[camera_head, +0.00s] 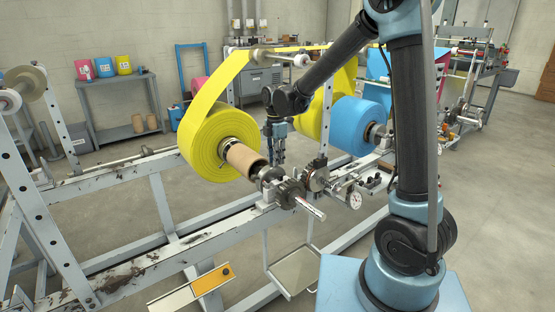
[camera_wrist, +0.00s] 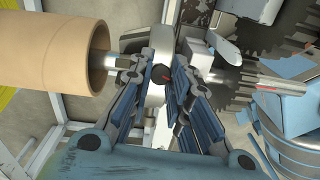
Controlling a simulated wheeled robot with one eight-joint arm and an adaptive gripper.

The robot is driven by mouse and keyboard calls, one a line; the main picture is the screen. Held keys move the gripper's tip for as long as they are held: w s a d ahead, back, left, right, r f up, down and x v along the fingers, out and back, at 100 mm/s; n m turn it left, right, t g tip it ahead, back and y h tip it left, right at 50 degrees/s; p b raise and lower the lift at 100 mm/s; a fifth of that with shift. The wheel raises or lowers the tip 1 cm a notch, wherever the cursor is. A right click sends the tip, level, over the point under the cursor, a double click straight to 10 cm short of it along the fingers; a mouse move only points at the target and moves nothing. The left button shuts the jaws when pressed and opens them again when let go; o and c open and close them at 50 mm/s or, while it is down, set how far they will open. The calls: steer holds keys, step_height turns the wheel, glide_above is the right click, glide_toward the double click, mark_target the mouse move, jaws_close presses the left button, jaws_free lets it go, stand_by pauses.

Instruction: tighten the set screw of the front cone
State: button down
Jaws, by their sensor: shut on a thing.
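The front cone (camera_wrist: 157,40) is a bright steel piece on the shaft in the wrist view, largely covered by my fingers. It also shows in the head view (camera_head: 268,174), just right of the cardboard core (camera_head: 245,159). The set screw (camera_wrist: 161,73) is a small dark round head between my finger pads. My gripper (camera_wrist: 163,80) has both blue-padded fingers closed around it, one on each side. In the head view my gripper (camera_head: 279,156) points down over the cone, and the screw is too small to make out there. How far the screw is turned cannot be seen.
A yellow roll (camera_head: 208,140) sits left of the core, with its web running up to a roller. Toothed gears (camera_head: 290,192) stand close right of the cone. A dial gauge (camera_head: 355,201) and a blue roll (camera_head: 352,126) lie farther right. A rail (camera_head: 165,254) runs below.

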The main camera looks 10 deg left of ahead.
steer(key=m+g, duration=0.1)
steer(key=m, duration=0.2)
steer(key=m+h, duration=0.1)
steer(key=m, duration=0.2)
steer(key=shift+w+a+g, duration=0.15)
steer(key=shift+w+g, duration=0.05)
steer(key=shift+g, duration=0.2)
steer(key=m+g, duration=0.1)
steer(key=m, duration=0.2)
steer(key=m+g, duration=0.1)
steer(key=m, duration=0.2)
steer(key=shift+w+f, duration=0.1)
steer(key=shift+w, duration=0.1)
steer(key=m+g, duration=0.1)
steer(key=m, duration=0.4)
steer(key=shift+w+m+g+y, duration=0.15)
steer(key=shift+m+g+y, duration=0.15)
steer(key=shift+g+y, duration=0.1)
steer(key=m, duration=0.1)
steer(key=m+y, duration=0.1)
steer(key=m, duration=0.1)
steer(key=m+g, duration=0.1)
steer(key=shift+w+d+f+m, duration=0.1)
steer(key=shift+d+m, duration=0.2)
steer(key=shift+m, duration=0.1)
steer(key=c, duration=1.5)
jaws_free()
